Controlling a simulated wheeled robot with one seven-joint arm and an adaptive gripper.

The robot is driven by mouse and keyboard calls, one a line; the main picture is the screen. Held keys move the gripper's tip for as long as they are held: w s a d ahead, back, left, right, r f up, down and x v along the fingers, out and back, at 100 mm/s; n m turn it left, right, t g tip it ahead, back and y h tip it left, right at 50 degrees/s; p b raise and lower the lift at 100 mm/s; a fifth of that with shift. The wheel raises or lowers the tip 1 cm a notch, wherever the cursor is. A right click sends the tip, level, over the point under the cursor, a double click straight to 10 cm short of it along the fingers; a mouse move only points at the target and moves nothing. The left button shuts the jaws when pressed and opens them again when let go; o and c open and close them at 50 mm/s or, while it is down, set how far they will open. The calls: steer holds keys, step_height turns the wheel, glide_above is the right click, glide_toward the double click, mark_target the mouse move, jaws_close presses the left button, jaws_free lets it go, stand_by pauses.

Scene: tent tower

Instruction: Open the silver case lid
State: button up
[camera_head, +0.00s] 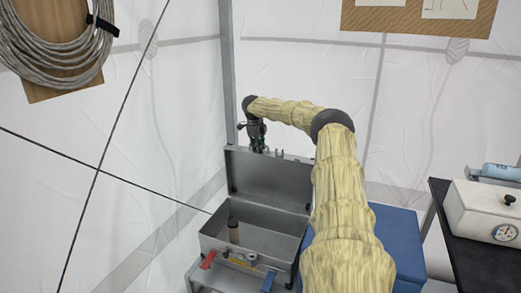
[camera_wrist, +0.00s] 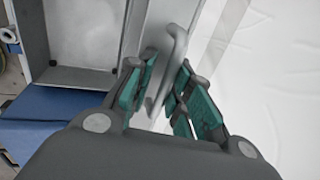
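The silver case (camera_head: 252,262) stands at the lower middle of the head view. Its lid (camera_head: 268,180) is raised and stands roughly upright at the back, so the inside shows. My gripper (camera_head: 258,148) is at the top edge of the lid, near its left part. In the wrist view the fingers of my gripper (camera_wrist: 168,62) are spread on either side of a grey metal handle (camera_wrist: 176,45) by the lid's edge. A gap shows between the fingers; whether either touches the handle is unclear. A brown cylinder (camera_head: 234,231) stands inside the case.
Red (camera_head: 208,260) and blue (camera_head: 268,281) levers sit at the case's front. A blue box (camera_head: 397,240) stands to the right, partly behind my arm. A dark table (camera_head: 478,262) with a white gauge box (camera_head: 485,211) is at far right. White tent walls (camera_head: 180,100) are close behind.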

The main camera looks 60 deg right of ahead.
steer(key=shift+s+d+r, duration=0.1)
steer(key=shift+d+r, duration=0.05)
steer(key=shift+r, duration=0.15)
step_height(320, 180, up, 2)
steer(key=v, duration=0.3)
steer(key=shift+d+r, duration=0.15)
steer(key=shift+r, duration=0.25)
steer(key=shift+s+d+r, duration=0.2)
steer(key=shift+s+r, duration=0.1)
steer(key=shift+r, duration=0.15)
steer(key=shift+s+d+r, duration=0.25)
steer(key=shift+s+r, duration=0.05)
steer(key=shift+r, duration=0.15)
steer(key=shift+s+d+r+m, duration=0.1)
steer(key=shift+s+r+m, duration=0.25)
steer(key=shift+r, duration=0.2)
steer(key=shift+s, duration=0.1)
steer(key=shift+r, duration=0.1)
